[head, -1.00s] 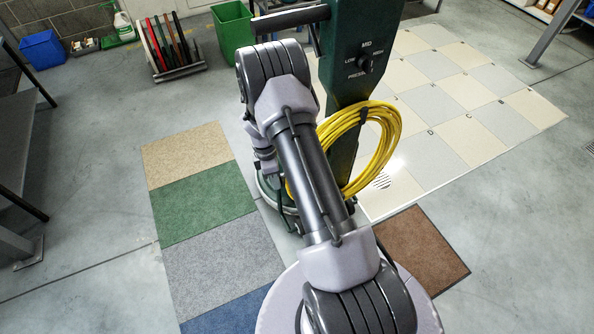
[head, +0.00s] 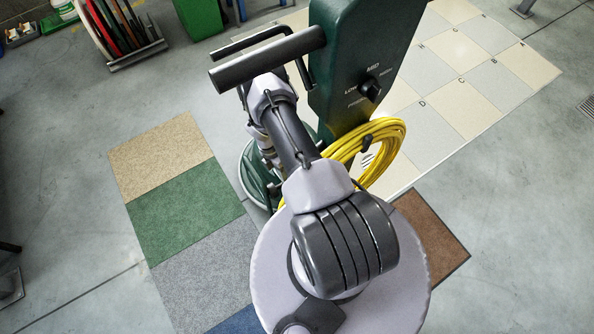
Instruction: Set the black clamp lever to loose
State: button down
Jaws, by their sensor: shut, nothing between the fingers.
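The green floor buffer (head: 355,75) stands upright in the middle of the head view, with a dark handle bar (head: 265,60) reaching left from its column. Black rods run beside the bar; I cannot make out a clamp lever among them. A black dial (head: 370,90) marked LOW, MID and HIGH is on the column's face. My arm reaches from my base towards the buffer, its far elbow just below the handle. My gripper is hidden behind my arm, so its jaws and any contact do not show.
A coiled yellow cable (head: 385,150) hangs on the buffer's column. Tan, green (head: 185,210) and grey floor patches lie at left, a brown mat (head: 430,235) at right and pale tiles behind. A rack of pads (head: 115,30) and a green bin (head: 199,18) stand at the back.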

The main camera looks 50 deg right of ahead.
jog(key=s+f+b, duration=0.4)
jog(key=s+f, duration=0.3)
jog(key=f, duration=0.2)
jog(key=shift+s+a, duration=0.15)
jog(key=shift+s, duration=0.15)
jog(key=shift+f, duration=0.1)
